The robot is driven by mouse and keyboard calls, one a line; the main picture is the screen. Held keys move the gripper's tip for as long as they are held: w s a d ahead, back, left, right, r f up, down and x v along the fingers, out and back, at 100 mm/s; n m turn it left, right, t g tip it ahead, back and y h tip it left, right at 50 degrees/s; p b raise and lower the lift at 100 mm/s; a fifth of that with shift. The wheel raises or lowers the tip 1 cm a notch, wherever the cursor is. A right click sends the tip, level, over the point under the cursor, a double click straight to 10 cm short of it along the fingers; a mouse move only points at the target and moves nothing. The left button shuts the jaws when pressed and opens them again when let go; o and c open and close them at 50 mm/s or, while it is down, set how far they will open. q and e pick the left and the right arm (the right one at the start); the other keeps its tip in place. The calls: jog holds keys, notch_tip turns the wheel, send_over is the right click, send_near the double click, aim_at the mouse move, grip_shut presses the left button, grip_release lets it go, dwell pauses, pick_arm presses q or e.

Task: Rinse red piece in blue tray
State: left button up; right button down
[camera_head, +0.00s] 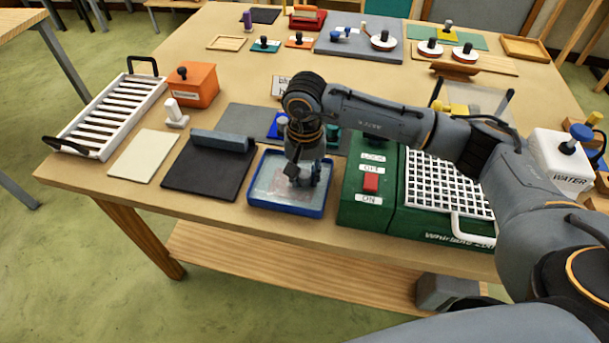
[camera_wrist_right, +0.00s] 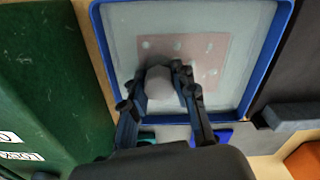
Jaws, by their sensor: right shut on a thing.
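The blue tray (camera_head: 251,202) lies near the table's front edge, left of the green machine; its blue rim also shows in the right wrist view (camera_wrist_right: 276,45). The red piece (camera_wrist_right: 209,54) shows as a pale pinkish, flat shape with white spots inside the tray, seen dulled as if through water. My right gripper (camera_head: 305,178) reaches down into the tray from above. In the right wrist view its fingers (camera_wrist_right: 160,90) are shut on a grey knob (camera_wrist_right: 160,82) that stands over the red piece's edge. My left gripper is not in view.
The green machine (camera_head: 350,200) with a red switch and white grid stands close on the right. A dark mat with a grey block (camera_head: 221,141) lies left of the tray. A white slatted rack (camera_head: 75,128) and an orange box (camera_head: 193,84) are further left.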

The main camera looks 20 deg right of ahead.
aim_at(304, 173)
dwell(0.3)
jog(key=shift+r+p, duration=0.95)
jog(key=shift+r, duration=1.6)
jog(key=shift+r, duration=1.45)
